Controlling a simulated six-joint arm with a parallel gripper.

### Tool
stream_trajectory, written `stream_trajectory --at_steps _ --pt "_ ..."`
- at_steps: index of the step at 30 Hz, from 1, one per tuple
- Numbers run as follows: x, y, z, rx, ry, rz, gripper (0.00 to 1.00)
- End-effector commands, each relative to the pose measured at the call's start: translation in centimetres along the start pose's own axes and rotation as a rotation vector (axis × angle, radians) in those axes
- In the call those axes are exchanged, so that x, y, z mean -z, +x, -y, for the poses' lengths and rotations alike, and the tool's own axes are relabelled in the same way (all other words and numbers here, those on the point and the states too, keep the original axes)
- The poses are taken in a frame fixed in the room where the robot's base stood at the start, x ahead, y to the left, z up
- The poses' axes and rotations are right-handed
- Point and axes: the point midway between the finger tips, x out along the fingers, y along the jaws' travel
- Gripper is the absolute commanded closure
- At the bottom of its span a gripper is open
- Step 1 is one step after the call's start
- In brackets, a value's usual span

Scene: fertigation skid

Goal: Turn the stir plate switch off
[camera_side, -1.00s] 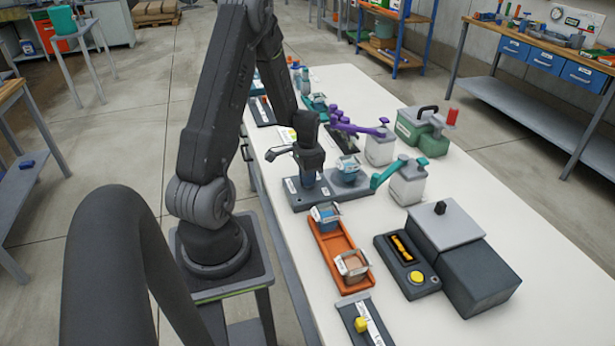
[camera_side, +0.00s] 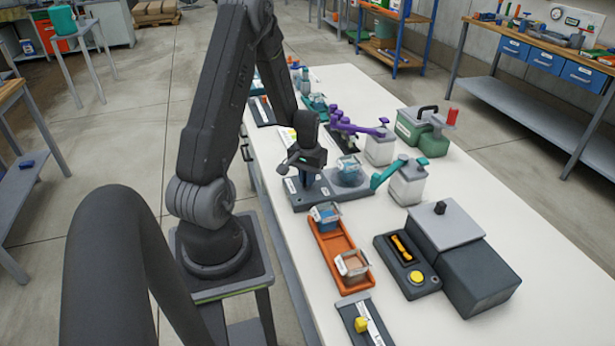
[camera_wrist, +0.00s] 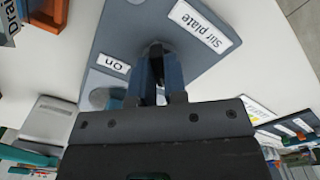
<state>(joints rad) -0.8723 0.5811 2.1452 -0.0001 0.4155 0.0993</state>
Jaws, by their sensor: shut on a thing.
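The stir plate (camera_side: 330,201) is a flat grey-blue unit on the white bench, with a small clear container of blue contents (camera_side: 348,167) on its round top. My gripper (camera_side: 309,181) is down at the unit's left part. In the wrist view, my gripper (camera_wrist: 160,82) is shut on the dark switch (camera_wrist: 154,50), which shows only partly between and behind the fingers. A "Stir plate" label (camera_wrist: 205,27) lies above right of the fingers and an "On" label (camera_wrist: 113,64) to their left. The switch's exact position is hidden.
An orange tray (camera_side: 337,262) with two small containers stands in front. A white bottle with a teal top (camera_side: 408,183) stands right of the stir plate. A dark box with a yellow button (camera_side: 417,278) and a purple-handled item (camera_side: 358,127) are nearby.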

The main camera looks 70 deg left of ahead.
Motion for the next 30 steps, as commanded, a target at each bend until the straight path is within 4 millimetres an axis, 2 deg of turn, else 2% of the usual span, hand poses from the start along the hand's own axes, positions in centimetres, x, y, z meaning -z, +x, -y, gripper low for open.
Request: stream_trajectory --at_steps 17,18,24,25,30 --pt "0.03 0.02 -0.01 -0.001 -0.032 -0.001 1.00" --pt "0.03 0.02 -0.01 -0.001 -0.031 -0.001 0.83" --pt "0.02 0.01 0.00 0.000 -0.029 0.000 0.64" --pt "0.02 0.01 0.00 0.000 -0.029 0.000 0.62" --pt "0.01 0.01 0.00 0.000 -0.028 0.000 0.62"
